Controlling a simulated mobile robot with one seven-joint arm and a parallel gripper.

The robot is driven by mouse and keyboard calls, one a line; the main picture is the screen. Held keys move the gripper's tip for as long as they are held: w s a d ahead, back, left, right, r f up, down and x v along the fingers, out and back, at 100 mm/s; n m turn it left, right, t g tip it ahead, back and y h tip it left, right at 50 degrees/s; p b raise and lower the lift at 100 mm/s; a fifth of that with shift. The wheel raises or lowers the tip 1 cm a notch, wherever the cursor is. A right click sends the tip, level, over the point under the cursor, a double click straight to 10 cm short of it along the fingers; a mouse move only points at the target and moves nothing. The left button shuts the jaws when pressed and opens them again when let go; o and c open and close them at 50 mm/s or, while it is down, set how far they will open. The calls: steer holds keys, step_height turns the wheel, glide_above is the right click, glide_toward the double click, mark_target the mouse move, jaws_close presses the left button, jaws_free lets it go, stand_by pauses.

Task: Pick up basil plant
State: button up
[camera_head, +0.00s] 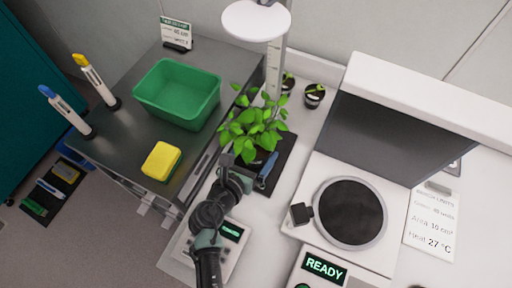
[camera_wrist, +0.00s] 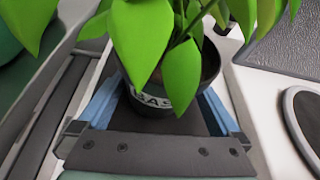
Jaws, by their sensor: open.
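The basil plant (camera_head: 252,128) has bright green leaves and stands upright on a black mat (camera_head: 284,152) on the white bench. In the wrist view its dark pot (camera_wrist: 208,68) carries a white label (camera_wrist: 152,100) reading "BAS", partly covered by a leaf. My gripper (camera_head: 247,168) is at the near side of the plant, below the leaves. In the wrist view my gripper (camera_wrist: 162,108) is open, with one blue finger on each side of the pot. Whether either finger touches the pot is not clear. Leaves hide much of the pot.
A green bin (camera_head: 180,92) and a yellow sponge (camera_head: 161,161) sit on the dark cabinet top to the left. Two small potted seedlings (camera_head: 314,95) stand behind the plant. A device with a round dark plate (camera_head: 348,212) is at right. A pole with a white disc (camera_head: 256,21) rises behind.

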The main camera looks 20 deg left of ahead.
steer(key=c, duration=1.1)
steer(key=shift+r, duration=0.1)
steer(key=c, duration=0.4)
